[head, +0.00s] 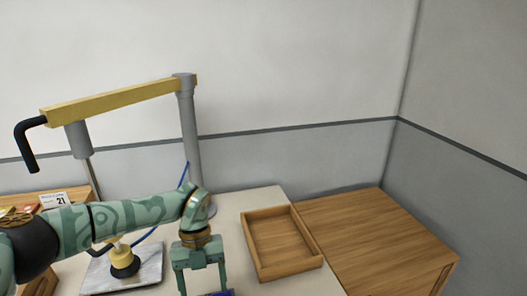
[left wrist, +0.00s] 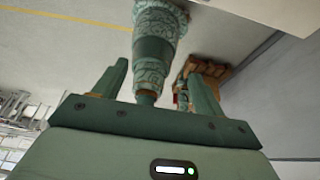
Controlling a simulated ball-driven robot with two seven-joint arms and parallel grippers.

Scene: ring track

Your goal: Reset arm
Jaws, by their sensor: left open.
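My left arm reaches in from the left in the head view, over the pale table. Its gripper (head: 203,284) points down near the bottom edge, with two green fingers spread apart. A blue object (head: 218,293) shows partly at the frame's lower edge by the fingers; whether it touches them I cannot tell. In the left wrist view the gripper (left wrist: 158,70) is open, with nothing seen held. A yellow boom (head: 120,98) on a grey post (head: 189,130) stands behind my arm, with a black bent handle (head: 28,145) at its left end. My right gripper is out of view.
An empty wooden tray (head: 309,262) sits right of my gripper on the pale table (head: 243,200). A wooden surface (head: 375,235) adjoins it at right. A metal plate (head: 140,277) bears a yellow and black piece (head: 122,258) beneath my forearm. A card reading 21 (head: 54,200) is at left.

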